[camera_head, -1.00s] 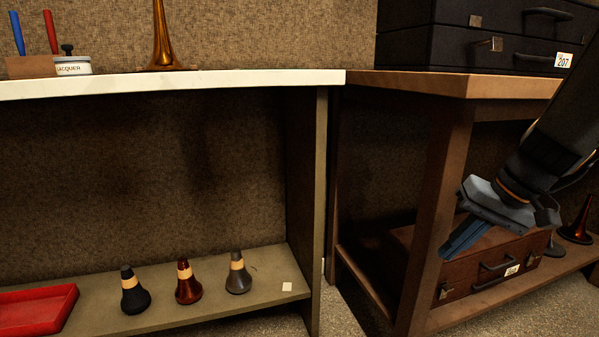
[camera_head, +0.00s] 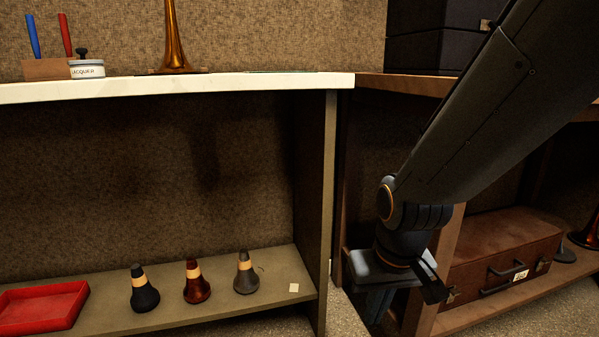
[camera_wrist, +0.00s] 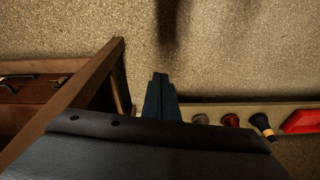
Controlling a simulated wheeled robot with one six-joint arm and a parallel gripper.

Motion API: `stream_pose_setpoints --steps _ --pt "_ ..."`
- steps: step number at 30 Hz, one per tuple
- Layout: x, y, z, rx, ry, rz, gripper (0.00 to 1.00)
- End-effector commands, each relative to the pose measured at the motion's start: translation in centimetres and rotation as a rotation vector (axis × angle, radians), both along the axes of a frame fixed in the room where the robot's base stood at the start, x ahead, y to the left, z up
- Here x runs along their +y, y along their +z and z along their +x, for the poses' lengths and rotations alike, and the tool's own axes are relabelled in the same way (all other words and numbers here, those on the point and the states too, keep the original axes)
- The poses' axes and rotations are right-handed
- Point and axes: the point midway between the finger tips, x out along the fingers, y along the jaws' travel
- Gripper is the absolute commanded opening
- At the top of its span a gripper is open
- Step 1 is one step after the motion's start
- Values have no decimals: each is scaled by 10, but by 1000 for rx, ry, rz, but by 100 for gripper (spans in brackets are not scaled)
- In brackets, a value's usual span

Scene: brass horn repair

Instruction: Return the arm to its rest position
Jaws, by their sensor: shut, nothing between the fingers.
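My gripper (camera_head: 376,302) hangs below my arm in the head view, pointing down in front of the gap between the two benches. In the wrist view my gripper's fingers (camera_wrist: 160,80) are together, with nothing between them and speckled floor beyond. My arm comes in from the upper right of the head view and hides part of the right bench.
The left bench (camera_head: 220,85) has a lower shelf (camera_head: 210,314) with several mutes and a red tray (camera_head: 42,306). A brown case (camera_head: 502,252) lies on the right bench's lower shelf. A bench leg (camera_wrist: 75,88) stands left of my fingers in the wrist view.

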Motion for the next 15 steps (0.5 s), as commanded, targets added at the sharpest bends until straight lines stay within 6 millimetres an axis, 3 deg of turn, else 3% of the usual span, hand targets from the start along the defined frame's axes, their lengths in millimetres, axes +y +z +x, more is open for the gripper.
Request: stream_pose_setpoints --steps 9,15 --pt "89 48 -62 62 230 35 0" --pt "119 67 -97 97 332 48 0"
